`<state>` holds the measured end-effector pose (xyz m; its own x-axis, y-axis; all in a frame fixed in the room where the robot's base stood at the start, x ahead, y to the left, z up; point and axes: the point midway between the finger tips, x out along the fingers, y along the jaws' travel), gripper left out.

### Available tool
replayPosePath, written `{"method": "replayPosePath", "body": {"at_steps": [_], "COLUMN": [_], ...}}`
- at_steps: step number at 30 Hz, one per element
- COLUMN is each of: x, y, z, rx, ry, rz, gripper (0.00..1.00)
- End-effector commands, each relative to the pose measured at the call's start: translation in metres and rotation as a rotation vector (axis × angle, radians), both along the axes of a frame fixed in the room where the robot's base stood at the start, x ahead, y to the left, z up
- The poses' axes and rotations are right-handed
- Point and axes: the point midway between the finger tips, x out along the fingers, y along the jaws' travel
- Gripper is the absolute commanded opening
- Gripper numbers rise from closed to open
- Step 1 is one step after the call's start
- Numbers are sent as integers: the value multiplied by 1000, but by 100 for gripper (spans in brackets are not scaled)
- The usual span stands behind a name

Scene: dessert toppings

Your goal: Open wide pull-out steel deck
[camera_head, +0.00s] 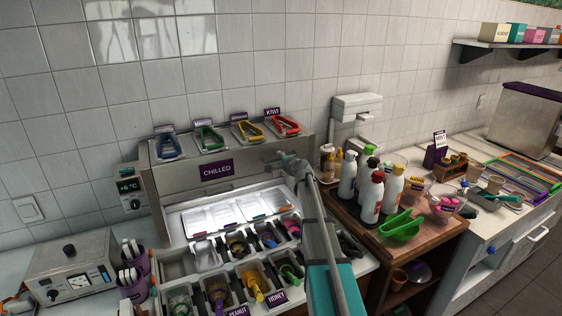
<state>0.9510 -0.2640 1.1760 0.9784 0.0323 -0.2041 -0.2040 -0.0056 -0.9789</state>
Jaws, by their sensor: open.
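I cannot tell for sure which part is the wide pull-out steel deck. A pale front with a light bar handle (538,235) shows on the right-hand counter and looks closed. The steel chilled unit (152,196) stands left of centre with its purple sign, and its lower front is cut off by the picture's bottom edge. My arm rises from the bottom middle, in front of the unit's right side. My gripper (287,161) is open at the arm's far end, near the right part of the unit's back panel. It appears empty and is far from the bar handle.
The right counter carries trays and a steel box (525,120). A control box (75,268) stands at the left. Floor shows free at the lower right (535,290).

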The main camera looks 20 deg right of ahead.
Motion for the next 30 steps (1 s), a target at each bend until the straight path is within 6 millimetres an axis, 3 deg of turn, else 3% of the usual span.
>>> {"method": "replayPosePath", "body": {"at_steps": [11, 13, 20, 27, 28, 30], "x": [4, 4, 4, 4, 6, 4], "y": [1, 1, 1, 2, -10, -2], "z": [-1, -1, -1, -1, -1, -1], "rx": [0, 0, 0, 0, 1, 1], "ry": [0, 0, 0, 0, 0, 0], "rz": [0, 0, 1, 1, -1, 1], "gripper": [53, 45, 2, 0, 0, 0]}}
